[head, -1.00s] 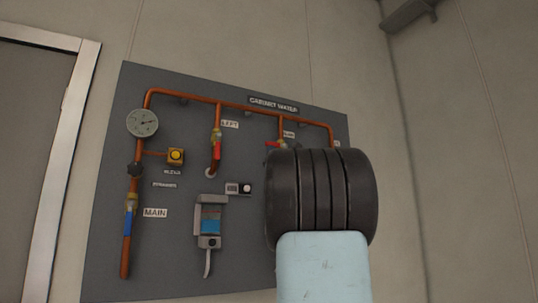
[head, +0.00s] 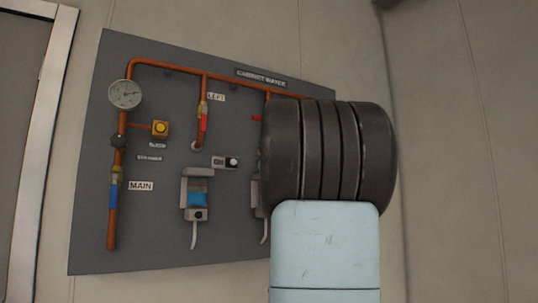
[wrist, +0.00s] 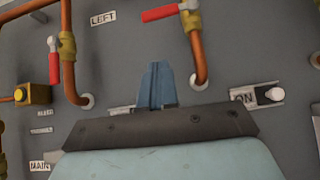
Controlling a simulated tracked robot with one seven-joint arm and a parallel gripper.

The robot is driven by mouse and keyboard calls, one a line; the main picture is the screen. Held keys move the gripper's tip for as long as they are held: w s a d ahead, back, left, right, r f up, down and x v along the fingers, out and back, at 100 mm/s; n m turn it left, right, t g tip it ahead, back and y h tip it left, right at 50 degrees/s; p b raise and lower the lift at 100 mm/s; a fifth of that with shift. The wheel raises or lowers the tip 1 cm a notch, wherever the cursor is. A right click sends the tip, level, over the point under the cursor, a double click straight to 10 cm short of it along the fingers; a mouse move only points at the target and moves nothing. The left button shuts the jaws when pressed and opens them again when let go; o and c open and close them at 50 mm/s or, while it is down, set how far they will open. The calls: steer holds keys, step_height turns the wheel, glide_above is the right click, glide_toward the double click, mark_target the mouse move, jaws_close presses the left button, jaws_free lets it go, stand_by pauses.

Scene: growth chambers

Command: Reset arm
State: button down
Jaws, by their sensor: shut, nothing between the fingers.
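My gripper (wrist: 156,85) shows in the wrist view as blue fingers closed together with nothing between them. It points toward the grey water panel, in front of the area between two copper pipes. Whether it touches the panel cannot be told. In the head view my dark ribbed arm joint and pale blue link cover the right part of the panel, and the gripper itself is hidden there.
The grey panel (head: 95,215) carries copper pipes, a round gauge (head: 125,94), a yellow button (head: 160,128), a blue-handled MAIN valve (head: 115,190) and a red-handled LEFT valve (head: 203,118). In the wrist view a red handle (wrist: 160,13) and an ON switch (wrist: 257,95) are close. A door frame (head: 45,150) stands at left.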

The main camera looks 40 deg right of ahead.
steer(key=v, duration=0.3)
steer(key=shift+s+f, duration=0.2)
steer(key=shift+s, duration=0.05)
steer(key=s+a+f+m+g+y, duration=0.1)
steer(key=a+f+m+g, duration=0.5)
steer(key=a+f+m, duration=0.45)
steer(key=a+f+m+g+y, duration=0.1)
steer(key=a+f+m+g, duration=0.5)
steer(key=f+m, duration=0.65)
steer(key=s+a+f+m+g+y, duration=0.4)
steer(key=s+a+f+m+g, duration=0.4)
steer(key=s+a+f, duration=0.9)
step_height(320, 180, down, 3)
steer(key=shift+s+a+f+m+g+y, duration=0.2)
steer(key=shift+s+m+g+y, duration=0.1)
steer(key=shift+s+m, duration=0.7)
